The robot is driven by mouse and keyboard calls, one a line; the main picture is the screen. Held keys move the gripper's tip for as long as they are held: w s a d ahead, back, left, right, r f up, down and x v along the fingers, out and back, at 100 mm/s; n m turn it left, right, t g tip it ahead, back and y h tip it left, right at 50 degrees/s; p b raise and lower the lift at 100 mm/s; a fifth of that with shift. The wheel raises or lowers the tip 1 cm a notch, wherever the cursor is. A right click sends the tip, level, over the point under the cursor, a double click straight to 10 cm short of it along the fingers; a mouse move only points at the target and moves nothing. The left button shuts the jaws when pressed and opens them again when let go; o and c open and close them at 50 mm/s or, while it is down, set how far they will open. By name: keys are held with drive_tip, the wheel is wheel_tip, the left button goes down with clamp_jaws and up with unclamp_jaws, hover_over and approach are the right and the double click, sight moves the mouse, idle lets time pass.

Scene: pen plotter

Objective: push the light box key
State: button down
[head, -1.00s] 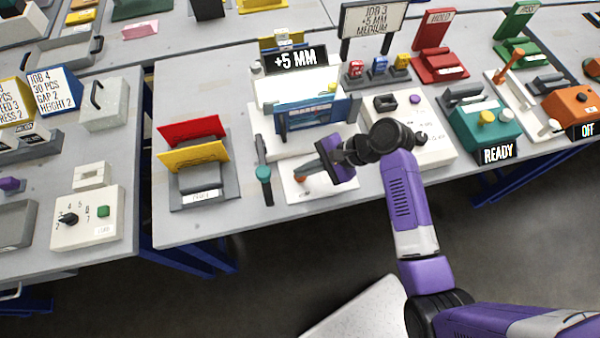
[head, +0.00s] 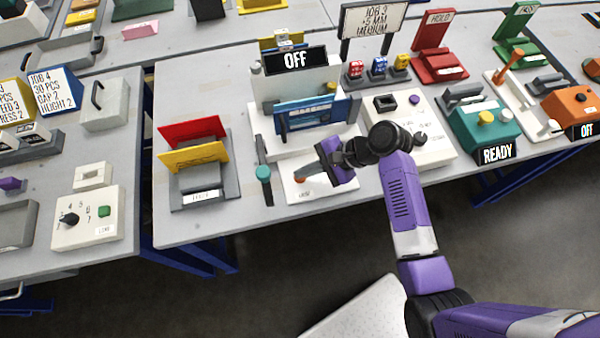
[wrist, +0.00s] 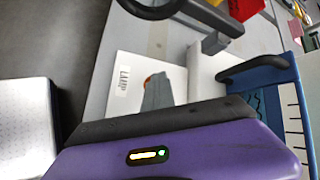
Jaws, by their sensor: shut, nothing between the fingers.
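The light box key is a small orange key (head: 299,180) on a white plate (head: 340,183) whose label reads LAMP in the wrist view. The plate sits at the front of the table, below the white light box with a blue frame (head: 318,113). My gripper (head: 308,174) is shut and empty, its tips low over the plate right by the key. In the wrist view a grey finger (wrist: 158,92) covers most of the orange key (wrist: 148,79); I cannot tell whether they touch. The light box display (head: 295,60) reads OFF.
A teal-topped handle (head: 264,174) stands just left of the plate. A rack with red and yellow boards (head: 192,148) is farther left. A white control box (head: 436,150) is to the right, partly behind my arm. A teal unit (head: 484,135) reads READY.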

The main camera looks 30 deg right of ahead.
drive_tip(key=shift+r+p, duration=0.4)
drive_tip(key=shift+p, duration=0.4)
wheel_tip(320, 180, up, 4)
drive_tip(key=p, duration=0.5)
drive_tip(key=shift+r, duration=1)
